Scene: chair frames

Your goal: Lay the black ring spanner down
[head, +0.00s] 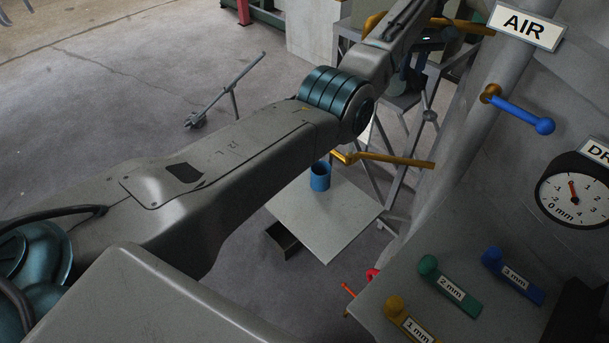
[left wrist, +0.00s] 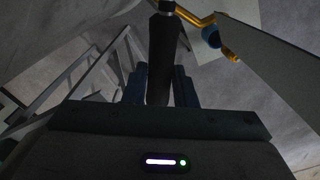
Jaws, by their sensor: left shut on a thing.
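In the head view my left gripper (head: 405,80) is at the upper right, beyond my arm, small and dark against a metal frame. I cannot make out the spanner clearly there. My right gripper is not in view.
A pale square table (head: 325,225) carries a blue cup (head: 320,177). A yellow handle (head: 385,159) reaches across near it. A blue lever (head: 520,110), a gauge (head: 573,188) and labelled blocks (head: 448,287) are at the right. Floor at left is mostly open, with a grey stand (head: 230,90).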

